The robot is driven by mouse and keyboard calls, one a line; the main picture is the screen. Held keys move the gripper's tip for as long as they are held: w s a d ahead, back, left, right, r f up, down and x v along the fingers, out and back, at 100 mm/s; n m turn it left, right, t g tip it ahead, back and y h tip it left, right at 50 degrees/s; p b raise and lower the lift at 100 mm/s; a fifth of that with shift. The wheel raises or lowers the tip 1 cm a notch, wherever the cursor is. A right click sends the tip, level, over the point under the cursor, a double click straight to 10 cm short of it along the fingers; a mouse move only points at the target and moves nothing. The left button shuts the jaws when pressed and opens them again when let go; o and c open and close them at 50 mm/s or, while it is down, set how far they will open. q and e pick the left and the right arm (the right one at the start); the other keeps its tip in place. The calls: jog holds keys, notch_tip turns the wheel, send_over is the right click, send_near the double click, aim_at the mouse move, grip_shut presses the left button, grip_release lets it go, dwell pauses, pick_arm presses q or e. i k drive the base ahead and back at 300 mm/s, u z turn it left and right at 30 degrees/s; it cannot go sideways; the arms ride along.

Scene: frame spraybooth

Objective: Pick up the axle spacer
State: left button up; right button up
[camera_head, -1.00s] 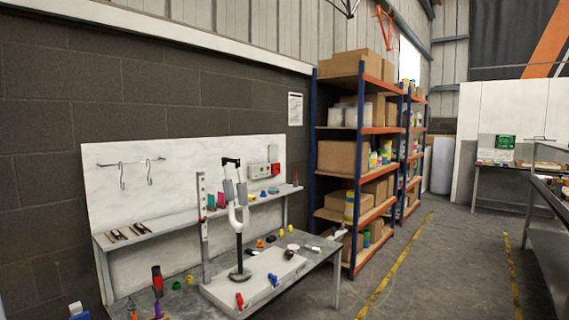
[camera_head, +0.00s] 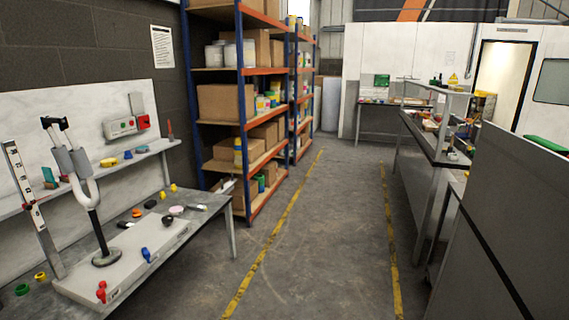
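I cannot tell which thing is the axle spacer. Several small parts lie on the workbench (camera_head: 215,230) at the left: a green ring-like part (camera_head: 22,290), a yellow one (camera_head: 41,276), an orange one (camera_head: 136,213) and a pale pink round one (camera_head: 177,210). A red part (camera_head: 101,292) and a blue part (camera_head: 146,254) sit at the front of the light grey board (camera_head: 125,279). A white forked stand (camera_head: 85,190) on a black post rises from the board. Neither of my grippers is in view.
Blue and orange shelving (camera_head: 243,100) with boxes stands past the bench. An open floor aisle (camera_head: 320,230) runs between yellow lines. A second workbench (camera_head: 425,150) and a grey panel (camera_head: 520,220) border the aisle at the right.

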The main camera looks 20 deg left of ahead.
aim_at(53, 120)
jog(key=u, duration=0.05)
jog(key=i, duration=2.25)
jog(key=u, duration=0.5)
jog(key=i, duration=1.75)
jog(key=u, duration=1.5)
jog(key=i, duration=1.05)
jog(key=u, duration=1.15)
